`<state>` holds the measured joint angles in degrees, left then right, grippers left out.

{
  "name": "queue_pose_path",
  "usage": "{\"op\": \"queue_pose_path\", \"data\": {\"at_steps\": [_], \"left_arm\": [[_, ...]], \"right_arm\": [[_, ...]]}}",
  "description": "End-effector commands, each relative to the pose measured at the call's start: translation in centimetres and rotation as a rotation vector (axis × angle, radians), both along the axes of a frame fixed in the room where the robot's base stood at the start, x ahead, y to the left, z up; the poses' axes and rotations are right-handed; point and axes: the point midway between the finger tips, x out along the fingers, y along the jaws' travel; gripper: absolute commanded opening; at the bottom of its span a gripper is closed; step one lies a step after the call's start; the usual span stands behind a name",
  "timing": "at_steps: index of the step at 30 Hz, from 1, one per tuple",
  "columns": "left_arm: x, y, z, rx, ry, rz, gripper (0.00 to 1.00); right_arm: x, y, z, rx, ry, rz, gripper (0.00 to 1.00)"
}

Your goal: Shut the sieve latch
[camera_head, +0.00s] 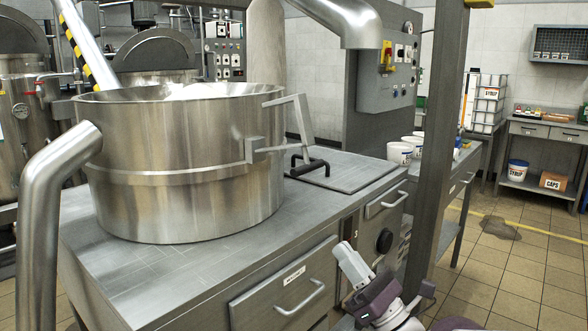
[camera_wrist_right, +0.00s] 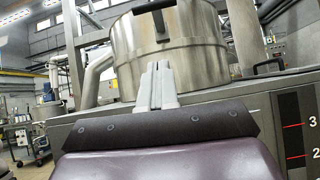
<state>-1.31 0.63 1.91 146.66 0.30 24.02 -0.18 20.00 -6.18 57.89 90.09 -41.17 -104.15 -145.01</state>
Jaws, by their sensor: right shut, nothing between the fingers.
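The sieve is a large round steel drum (camera_head: 180,160) with a raised band around its middle, standing on a steel counter. The latch (camera_head: 300,120) is on the drum's right side, a thin metal frame that sticks out from the wall above a small block (camera_head: 255,150). In the right wrist view the drum (camera_wrist_right: 195,45) fills the upper middle, with a dark bar (camera_wrist_right: 154,6) of the latch at the top edge. My right gripper (camera_head: 343,248) is shut and empty, low in front of the counter, below and apart from the latch. Its closed fingers (camera_wrist_right: 157,68) point toward the drum. My left gripper is out of view.
A flat plate with a black handle (camera_head: 312,166) lies on the counter right of the drum. A steel pipe (camera_head: 40,220) bends down at the left. A grey post (camera_head: 437,150) stands right of the counter. White buckets (camera_head: 400,152) stand behind it.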

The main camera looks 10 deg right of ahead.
Motion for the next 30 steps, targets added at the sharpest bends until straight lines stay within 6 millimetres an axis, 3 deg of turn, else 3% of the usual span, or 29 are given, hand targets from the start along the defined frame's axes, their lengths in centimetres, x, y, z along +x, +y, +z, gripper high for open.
{"op": "queue_pose_path", "data": {"at_steps": [14, 27, 30], "left_arm": [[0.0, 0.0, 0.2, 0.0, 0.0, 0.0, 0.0], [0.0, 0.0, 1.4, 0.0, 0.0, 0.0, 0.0], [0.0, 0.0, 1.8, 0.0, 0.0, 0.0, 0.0]], "right_arm": [[0.2, 0.6, 1.0, -0.019, -0.043, -0.006, 0.0], [5.6, 4.9, 7.1, -0.017, -0.04, -0.004, 0.0], [5.6, 4.8, 8.9, -0.018, -0.042, -0.007, 0.0]]}}
